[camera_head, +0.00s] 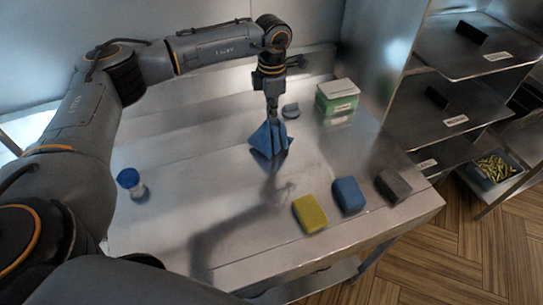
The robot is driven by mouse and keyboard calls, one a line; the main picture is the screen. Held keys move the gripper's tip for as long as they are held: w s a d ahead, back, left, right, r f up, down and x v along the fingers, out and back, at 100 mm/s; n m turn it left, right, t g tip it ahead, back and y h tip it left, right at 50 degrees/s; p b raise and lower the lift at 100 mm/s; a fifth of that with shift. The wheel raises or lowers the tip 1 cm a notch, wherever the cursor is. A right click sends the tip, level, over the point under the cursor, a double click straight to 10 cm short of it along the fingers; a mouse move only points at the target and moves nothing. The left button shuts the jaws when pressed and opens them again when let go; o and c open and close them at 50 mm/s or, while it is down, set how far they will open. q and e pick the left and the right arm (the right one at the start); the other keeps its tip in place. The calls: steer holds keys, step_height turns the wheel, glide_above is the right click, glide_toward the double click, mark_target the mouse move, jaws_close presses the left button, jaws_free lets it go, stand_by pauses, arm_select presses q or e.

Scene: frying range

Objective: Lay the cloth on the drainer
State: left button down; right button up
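A blue cloth (268,141) hangs in a peaked, folded shape below my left gripper (272,112), over the middle of the metal counter. The gripper points down and its fingers are closed on the top of the cloth. The cloth's lower corners are at or just above the counter; I cannot tell whether they touch. A dark reflection shows beneath it. I cannot pick out a separate drainer from the shiny metal counter (180,165). My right gripper is not in view.
Yellow (310,214), blue (348,195) and grey-brown (392,186) blocks lie along the front right. A green-and-white box (337,97) and a small grey item (290,111) are behind. A blue-topped container (131,182) stands left. Metal shelves (465,50) rise at right.

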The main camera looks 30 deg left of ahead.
arm_select(q)
steer(key=s+d+f, duration=0.1)
steer(key=s+f, duration=0.2)
steer(key=s+d+f, duration=0.2)
steer(key=s+f, duration=0.1)
steer(key=s, duration=0.1)
steer(key=s+d+f, duration=0.2)
steer(key=s+f, duration=0.1)
steer(key=shift+s+f, duration=0.25)
steer(key=shift+s, duration=0.15)
steer(key=c, duration=1.1)
jaws_free()
